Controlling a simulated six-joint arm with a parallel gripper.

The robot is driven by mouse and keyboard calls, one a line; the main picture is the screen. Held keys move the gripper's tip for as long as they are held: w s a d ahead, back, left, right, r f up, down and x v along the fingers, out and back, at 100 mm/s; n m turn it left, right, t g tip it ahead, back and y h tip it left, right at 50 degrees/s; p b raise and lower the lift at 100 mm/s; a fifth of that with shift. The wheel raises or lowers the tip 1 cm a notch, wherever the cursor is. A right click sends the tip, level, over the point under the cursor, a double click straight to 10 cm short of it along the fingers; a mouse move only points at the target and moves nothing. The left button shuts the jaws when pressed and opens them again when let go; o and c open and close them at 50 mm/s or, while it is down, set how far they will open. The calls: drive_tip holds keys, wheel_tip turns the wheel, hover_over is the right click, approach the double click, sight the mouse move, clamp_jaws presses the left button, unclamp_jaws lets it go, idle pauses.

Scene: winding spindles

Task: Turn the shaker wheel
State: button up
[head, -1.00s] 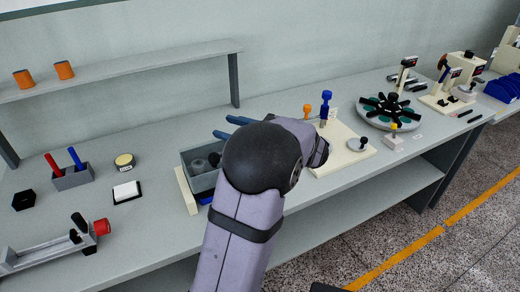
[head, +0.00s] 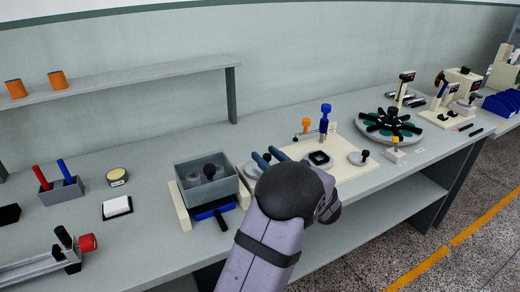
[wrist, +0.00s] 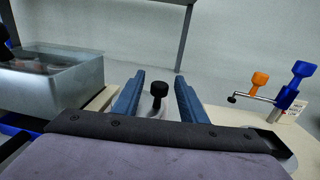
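A grey box (head: 206,180) on a blue base holds dark round items and stands left of my gripper; it also shows in the wrist view (wrist: 60,75). A pale grey disc (head: 252,170), partly hidden by my gripper, lies beside the box. In the wrist view a black knob (wrist: 158,89) stands upright on a pale disc (wrist: 150,108), between my fingers in the picture. I take this to be the shaker wheel. My gripper (head: 269,156) is open, with two blue fingers apart and no visible contact with the knob.
Cream strips flank the box. A black-armed turntable (head: 388,124) stands farther right.

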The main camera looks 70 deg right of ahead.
drive_tip(key=shift+p+x, duration=0.35)
drive_tip(key=shift+x, duration=1.8)
